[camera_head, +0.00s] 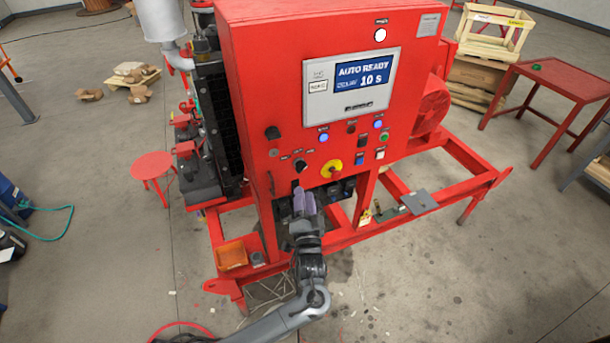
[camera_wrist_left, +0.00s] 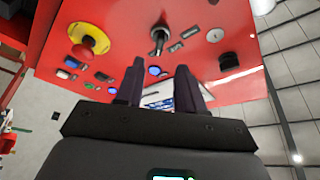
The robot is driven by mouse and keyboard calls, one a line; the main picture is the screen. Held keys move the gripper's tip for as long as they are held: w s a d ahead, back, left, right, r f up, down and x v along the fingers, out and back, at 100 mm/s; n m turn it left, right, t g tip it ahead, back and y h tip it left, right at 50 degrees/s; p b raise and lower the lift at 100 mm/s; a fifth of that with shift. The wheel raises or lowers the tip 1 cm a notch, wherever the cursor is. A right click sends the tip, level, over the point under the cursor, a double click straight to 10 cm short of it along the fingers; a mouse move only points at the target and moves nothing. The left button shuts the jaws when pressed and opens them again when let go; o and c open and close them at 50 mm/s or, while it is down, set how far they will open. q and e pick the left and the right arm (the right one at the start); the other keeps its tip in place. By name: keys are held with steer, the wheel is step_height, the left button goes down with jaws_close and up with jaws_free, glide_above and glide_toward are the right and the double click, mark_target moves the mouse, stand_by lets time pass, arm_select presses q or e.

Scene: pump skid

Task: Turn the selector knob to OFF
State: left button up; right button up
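The red control panel (camera_head: 290,85) carries a black selector knob (camera_head: 300,165) low on its face, left of the yellow and red emergency stop (camera_head: 332,169). In the left wrist view the knob (camera_wrist_left: 158,40) appears upside down, with small dark labels beside it. I cannot read its setting. My left gripper (camera_head: 304,195) is just below the knob in the head view. In the wrist view its two dark fingers (camera_wrist_left: 160,75) are apart, with nothing between them. The knob lies beyond their tips, roughly in line with the gap. My right gripper is in neither view.
The panel display (camera_head: 362,82) reads AUTO READY 10 s. A black knob (camera_head: 272,132) sits up and left of the selector, and several buttons lie to the right. Red frame rails surround the panel's foot. An orange tray (camera_head: 231,254) lies at lower left.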

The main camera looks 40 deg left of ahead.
mark_target(302, 171)
arm_select(q)
steer(key=p+x, duration=0.1)
steer(key=x, duration=0.7)
jaws_close()
